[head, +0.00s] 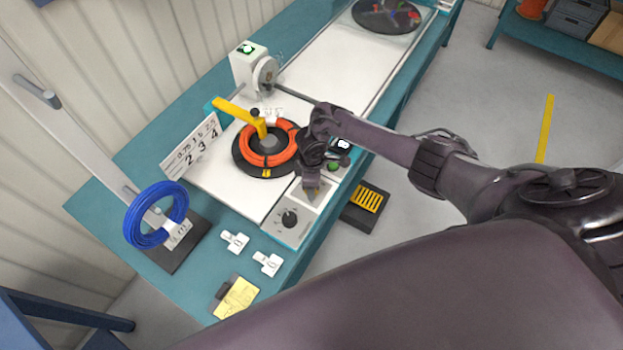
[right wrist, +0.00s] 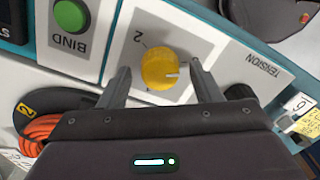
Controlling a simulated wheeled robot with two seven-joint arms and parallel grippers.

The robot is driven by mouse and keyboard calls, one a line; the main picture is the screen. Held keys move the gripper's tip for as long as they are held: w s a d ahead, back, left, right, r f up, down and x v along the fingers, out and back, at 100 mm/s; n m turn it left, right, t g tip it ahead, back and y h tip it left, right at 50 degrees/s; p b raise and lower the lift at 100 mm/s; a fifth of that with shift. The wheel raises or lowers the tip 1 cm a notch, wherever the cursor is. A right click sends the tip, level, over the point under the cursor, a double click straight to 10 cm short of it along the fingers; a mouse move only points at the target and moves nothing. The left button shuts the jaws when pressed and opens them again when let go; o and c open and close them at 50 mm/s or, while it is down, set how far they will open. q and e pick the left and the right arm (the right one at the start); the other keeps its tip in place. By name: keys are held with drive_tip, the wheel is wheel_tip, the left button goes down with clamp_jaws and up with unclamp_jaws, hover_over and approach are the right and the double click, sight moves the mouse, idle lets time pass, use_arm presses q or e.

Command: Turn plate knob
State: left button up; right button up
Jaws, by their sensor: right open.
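The plate knob (right wrist: 160,66) is yellow and round with a white pointer line, on a pale panel with a "2" printed beside it. In the right wrist view it appears between the two fingers of my right gripper (right wrist: 160,72), with a visible gap on each side. I cannot tell how far above the panel the fingertips are. In the head view my right gripper (head: 311,191) is over the light square panel at the front of the machine and mostly hides the knob. My left gripper is out of view.
A black tension knob (head: 290,218) sits beside the panel; a green BIND button (right wrist: 71,15) is on the other side. An orange cable coil (head: 266,160) lies on a black turntable plate. A blue coil (head: 155,215) hangs on a stand. White clips (head: 235,241) lie on the teal bench.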

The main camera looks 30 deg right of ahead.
wheel_tip(320, 180, up, 8)
drive_tip(key=shift+f, duration=0.1)
idle(0.7)
